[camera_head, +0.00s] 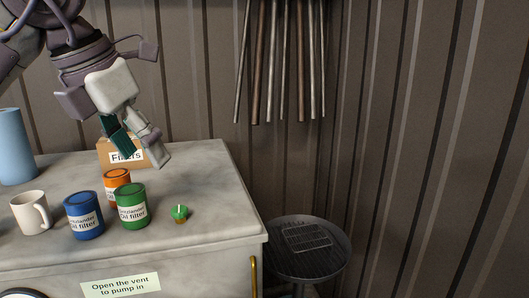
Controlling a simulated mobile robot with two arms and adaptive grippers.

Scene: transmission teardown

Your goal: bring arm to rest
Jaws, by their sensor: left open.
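My left gripper (143,158) hangs down from the upper left in the head view, above the back of the workbench. Its fingers are apart and nothing shows between them except the cardboard box behind. The box, labelled "Filters" (107,155), stands on the bench and is partly hidden by the gripper. I cannot tell how far the fingers are from it. My right gripper is not in view.
On the grey workbench (215,200) stand a blue can (84,222), green can (132,212), orange can (116,177), white mug (30,213), blue roll (16,148) and small green-topped object (180,213). A round dark stool (320,265) stands right. Rods (285,65) hang behind.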

